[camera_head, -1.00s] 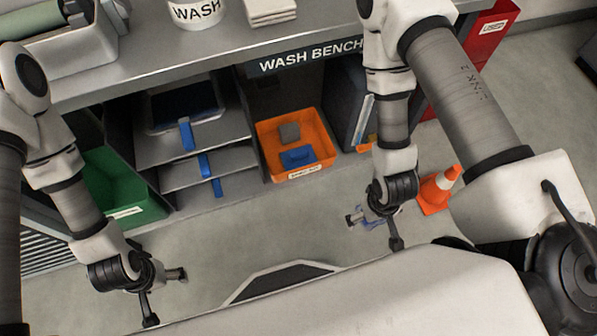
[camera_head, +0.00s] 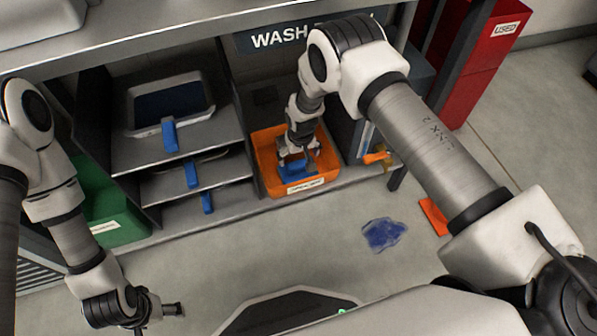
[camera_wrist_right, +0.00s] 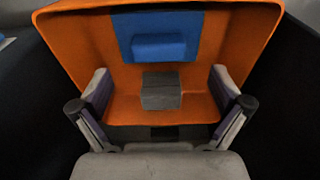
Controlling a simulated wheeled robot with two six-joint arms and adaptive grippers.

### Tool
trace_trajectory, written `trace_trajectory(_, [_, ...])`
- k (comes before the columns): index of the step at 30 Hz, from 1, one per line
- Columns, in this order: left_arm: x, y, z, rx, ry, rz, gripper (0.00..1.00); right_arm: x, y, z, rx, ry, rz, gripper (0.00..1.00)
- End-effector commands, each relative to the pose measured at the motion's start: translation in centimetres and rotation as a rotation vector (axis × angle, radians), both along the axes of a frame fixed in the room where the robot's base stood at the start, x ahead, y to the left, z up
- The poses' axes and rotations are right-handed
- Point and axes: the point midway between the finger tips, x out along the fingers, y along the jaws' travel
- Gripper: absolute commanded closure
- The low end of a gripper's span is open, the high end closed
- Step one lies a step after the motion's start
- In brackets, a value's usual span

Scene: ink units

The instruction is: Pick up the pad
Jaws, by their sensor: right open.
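An orange bin (camera_head: 332,172) stands in the open bay under the bench. In the right wrist view (camera_wrist_right: 70,50) it fills most of the picture. Inside lie a grey block (camera_wrist_right: 160,92) and a blue flat piece with a raised blue block (camera_wrist_right: 158,46); I cannot tell which is called the pad. The blue piece shows partly in the head view (camera_head: 297,168), where the grey block is hidden behind my right gripper. My right gripper (camera_head: 298,156) is open at the bin, its fingers either side of the grey block in the wrist view, apart from it. My left gripper (camera_head: 158,322) is open and empty, partly cut off.
Shelves with blue-tabbed trays (camera_head: 170,105) stand left of the bin, and a green bin (camera_head: 112,215) farther left. A red cabinet (camera_head: 470,75) is at right.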

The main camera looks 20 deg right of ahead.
Motion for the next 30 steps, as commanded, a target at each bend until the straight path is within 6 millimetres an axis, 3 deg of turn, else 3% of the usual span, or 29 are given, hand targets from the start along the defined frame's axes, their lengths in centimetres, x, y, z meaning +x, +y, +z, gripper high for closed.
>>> trace_trajectory(9, [0.0,0.0,-3.1,0.0,0.001,0.0,0.19,0.7,-0.2,-5.7,0.0,0.001,-0.001,0.0])
trace_trajectory(18, [0.0,0.0,-3.2,0.0,0.0,0.0,0.19,0.9,-0.2,-6.3,0.0,-0.001,-0.001,0.0])
trace_trajectory(21, [0.0,0.0,-3.2,0.0,0.0,0.0,0.19,0.9,-0.2,-6.3,0.0,-0.001,-0.001,0.35])
trace_trajectory(24, [0.0,0.0,-3.2,0.0,0.0,0.0,0.19,0.8,-0.2,-6.3,0.0,0.0,-0.001,0.64])
trace_trajectory(30, [0.0,0.0,-3.2,0.0,0.0,0.0,0.19,0.8,-0.2,-6.3,0.0,0.0,-0.001,0.7])
